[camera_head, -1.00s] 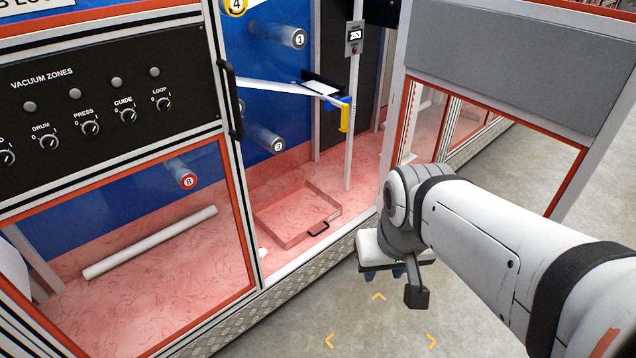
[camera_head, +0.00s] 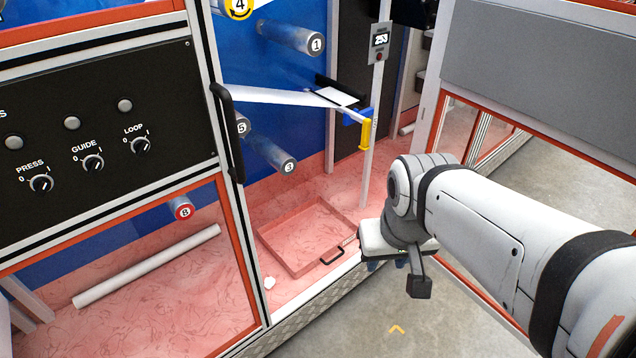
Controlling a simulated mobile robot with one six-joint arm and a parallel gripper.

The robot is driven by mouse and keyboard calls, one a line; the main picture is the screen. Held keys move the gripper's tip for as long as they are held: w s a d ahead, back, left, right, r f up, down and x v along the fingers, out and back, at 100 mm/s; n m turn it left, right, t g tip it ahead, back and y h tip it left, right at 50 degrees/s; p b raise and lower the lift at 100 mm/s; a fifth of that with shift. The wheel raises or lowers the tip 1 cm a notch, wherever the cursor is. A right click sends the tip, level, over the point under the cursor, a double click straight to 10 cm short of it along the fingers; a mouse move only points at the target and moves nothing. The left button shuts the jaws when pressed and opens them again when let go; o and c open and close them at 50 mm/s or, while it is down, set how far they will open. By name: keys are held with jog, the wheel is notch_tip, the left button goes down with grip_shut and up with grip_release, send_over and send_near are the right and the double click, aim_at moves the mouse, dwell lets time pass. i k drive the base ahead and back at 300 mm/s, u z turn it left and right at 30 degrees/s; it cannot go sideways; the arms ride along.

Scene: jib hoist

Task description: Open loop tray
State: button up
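The loop tray (camera_head: 298,262) is a shallow, red-tinted square tray on the floor of the machine bay, with a small label at its front right corner. Its black handle (camera_head: 331,257) is on the front edge, facing the bay's sill. My gripper (camera_head: 395,264) hangs just right of the tray's handle, near the sill, and appears apart from it. My wrist hides most of the gripper; only bits of blue fingers show below it, so its opening cannot be seen.
A control panel (camera_head: 90,130) with knobs is at left. Rollers (camera_head: 290,38) and a white web strip (camera_head: 275,96) cross above the tray. A white tube (camera_head: 150,265) lies at left.

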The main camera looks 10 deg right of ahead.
aim_at(301, 240)
jog(key=i, duration=0.9)
jog(key=z, duration=0.1)
